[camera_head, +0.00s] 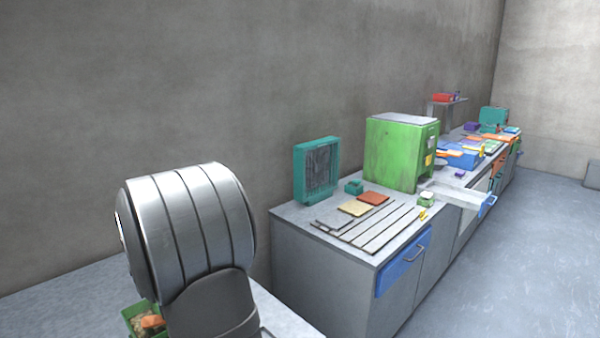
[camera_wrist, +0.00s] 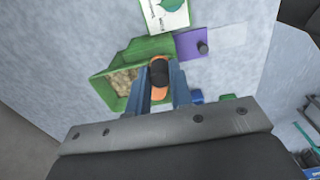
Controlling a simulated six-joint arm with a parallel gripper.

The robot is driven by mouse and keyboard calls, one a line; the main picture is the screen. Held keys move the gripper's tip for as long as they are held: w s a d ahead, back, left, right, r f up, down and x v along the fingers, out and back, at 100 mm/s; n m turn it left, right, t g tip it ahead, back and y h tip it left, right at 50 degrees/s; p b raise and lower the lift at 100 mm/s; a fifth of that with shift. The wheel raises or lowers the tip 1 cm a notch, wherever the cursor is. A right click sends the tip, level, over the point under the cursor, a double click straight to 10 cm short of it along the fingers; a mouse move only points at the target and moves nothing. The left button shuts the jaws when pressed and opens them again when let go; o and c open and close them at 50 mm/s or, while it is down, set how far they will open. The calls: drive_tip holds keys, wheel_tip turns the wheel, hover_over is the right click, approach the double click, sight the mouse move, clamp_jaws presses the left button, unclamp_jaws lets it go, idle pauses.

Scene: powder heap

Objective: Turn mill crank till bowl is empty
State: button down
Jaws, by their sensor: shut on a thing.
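In the wrist view, my gripper (camera_wrist: 160,86) has its two blue fingers shut on an orange piece with a dark rounded top (camera_wrist: 159,75). It may be the mill crank's handle, but its link to the mill cannot be made out. The piece is at the right side of a green open container (camera_wrist: 105,91), which holds beige, lumpy material (camera_wrist: 122,80). The head view shows the green container (camera_head: 127,312) and an orange part (camera_head: 152,321) at the lower left. My arm hides the gripper and most of that area there.
In the wrist view, a purple block with a dark knob (camera_wrist: 191,43) and a green-and-white card (camera_wrist: 165,14) lie beyond the container. In the head view, a counter with a green cabinet (camera_head: 398,155) stands farther right.

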drive_tip(key=shift+s, duration=0.95)
drive_tip(key=shift+s+a, duration=0.2)
drive_tip(key=shift+s, duration=0.6)
drive_tip(key=shift+s+a, duration=0.6)
drive_tip(key=shift+s, duration=0.15)
